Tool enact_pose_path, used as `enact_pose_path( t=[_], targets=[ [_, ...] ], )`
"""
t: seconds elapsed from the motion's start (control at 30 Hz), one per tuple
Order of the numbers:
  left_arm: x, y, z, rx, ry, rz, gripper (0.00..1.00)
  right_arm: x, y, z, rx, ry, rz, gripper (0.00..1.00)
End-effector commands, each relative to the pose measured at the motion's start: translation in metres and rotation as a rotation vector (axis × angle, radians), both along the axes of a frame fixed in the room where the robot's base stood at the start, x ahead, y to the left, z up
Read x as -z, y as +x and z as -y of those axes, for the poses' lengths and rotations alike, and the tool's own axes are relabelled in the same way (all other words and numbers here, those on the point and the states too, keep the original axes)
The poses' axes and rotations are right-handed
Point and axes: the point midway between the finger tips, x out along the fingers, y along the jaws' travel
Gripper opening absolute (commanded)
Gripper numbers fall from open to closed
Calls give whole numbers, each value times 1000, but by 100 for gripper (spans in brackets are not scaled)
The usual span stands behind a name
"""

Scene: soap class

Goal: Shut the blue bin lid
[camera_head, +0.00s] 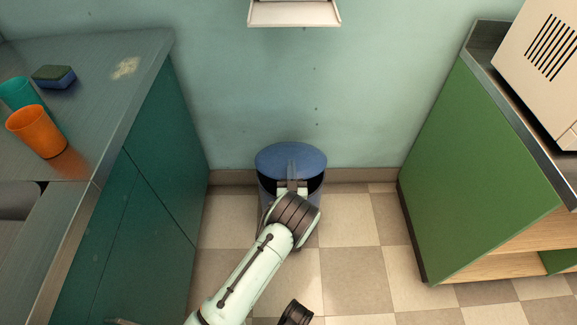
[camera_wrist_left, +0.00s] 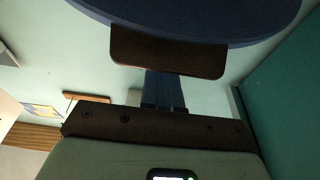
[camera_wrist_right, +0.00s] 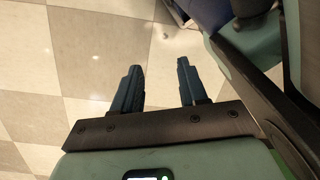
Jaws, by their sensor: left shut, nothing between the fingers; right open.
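The blue bin stands on the floor against the wall, ahead of me. Its round blue lid (camera_head: 278,157) is raised, with a dark gap showing under its front edge in the head view. My left gripper (camera_head: 291,168) is shut and empty at the front of the lid; the head view does not settle whether it touches. In the left wrist view, the lid (camera_wrist_left: 205,15) spans the top and a dark brown tab (camera_wrist_left: 168,52) hides the left fingertips. My right gripper (camera_wrist_right: 159,66) is open and empty above the tiled floor.
A teal counter (camera_head: 120,95) on the left holds an orange cup (camera_head: 37,130), a green cup (camera_head: 18,93) and a sponge (camera_head: 54,77). A green cabinet (camera_head: 470,180) with a microwave (camera_head: 540,65) is on the right.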

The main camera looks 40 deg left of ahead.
Motion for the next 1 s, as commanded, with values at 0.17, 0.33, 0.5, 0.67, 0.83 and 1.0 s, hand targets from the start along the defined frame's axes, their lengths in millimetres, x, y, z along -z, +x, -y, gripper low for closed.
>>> enact_pose_path(
  t=[0.17, 0.33, 0.5, 0.67, 0.83, 1.0],
  targets=[
    [-6, 0, 0, -1, -1, 4, 61, -1, 5, -1, -4, 1, 13, 43],
    [-7, 0, 0, -1, 0, 5, 100, -1, 5, -1, -4, 0, 13, 43],
    [-7, -1, 0, -1, 0, 5, 100, -2, 5, -1, -4, 0, 13, 43],
    [-4, -8, 7, 0, -2, 1, 100, -5, 10, -1, -5, -1, 30, 43],
    [4, -33, 28, 0, -1, 0, 100, -15, 27, -4, -11, -4, 87, 43],
    [13, -62, 53, 1, -1, 0, 100, -27, 45, -6, -17, -8, 146, 43]
  ],
)
